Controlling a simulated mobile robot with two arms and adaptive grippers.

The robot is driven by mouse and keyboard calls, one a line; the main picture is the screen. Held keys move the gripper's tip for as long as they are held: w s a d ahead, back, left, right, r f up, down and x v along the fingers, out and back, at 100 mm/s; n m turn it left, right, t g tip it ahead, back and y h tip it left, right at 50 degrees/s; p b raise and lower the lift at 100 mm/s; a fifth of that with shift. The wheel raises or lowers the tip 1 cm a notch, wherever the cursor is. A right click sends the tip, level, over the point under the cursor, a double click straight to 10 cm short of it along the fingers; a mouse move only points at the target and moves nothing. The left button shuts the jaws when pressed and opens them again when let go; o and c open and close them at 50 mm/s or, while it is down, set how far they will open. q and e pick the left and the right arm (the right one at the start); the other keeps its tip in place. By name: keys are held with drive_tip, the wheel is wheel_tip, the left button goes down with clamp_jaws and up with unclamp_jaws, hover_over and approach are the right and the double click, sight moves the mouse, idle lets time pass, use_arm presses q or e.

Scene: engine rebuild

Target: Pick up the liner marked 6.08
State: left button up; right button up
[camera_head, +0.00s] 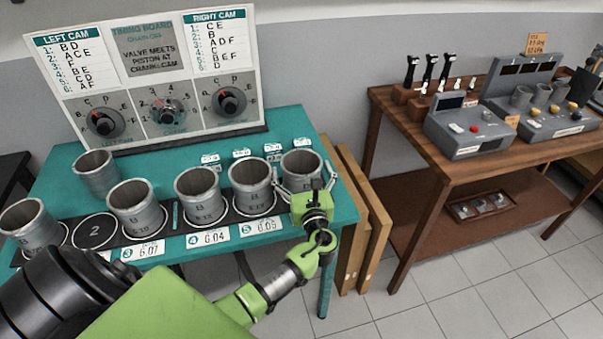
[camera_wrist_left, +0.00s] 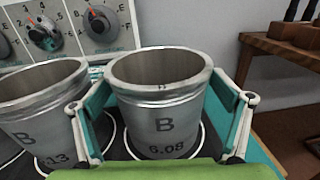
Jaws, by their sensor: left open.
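The liner marked 6.08 (camera_wrist_left: 165,110) is a grey metal cylinder with an open top and a letter B. It stands upright in the left wrist view between the two fingers of my left gripper (camera_wrist_left: 165,125). In the head view this liner (camera_head: 301,166) is the rightmost in the row on the teal table. My left gripper (camera_head: 304,190) is open, with one finger on each side of it. Whether the fingers touch the liner I cannot tell. The gripper hides its lower part in the head view. My right gripper is not in view.
More liners stand close by on the left, the nearest (camera_head: 250,187) beside my gripper. Another liner (camera_head: 96,174) stands behind the row. The timing board (camera_head: 163,125) rises at the back of the teal table (camera_head: 300,122). A wooden bench (camera_head: 408,109) stands at right.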

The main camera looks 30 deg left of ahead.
use_arm(q)
drive_tip(key=c, duration=1.5)
drive_tip(key=shift+r, duration=0.1)
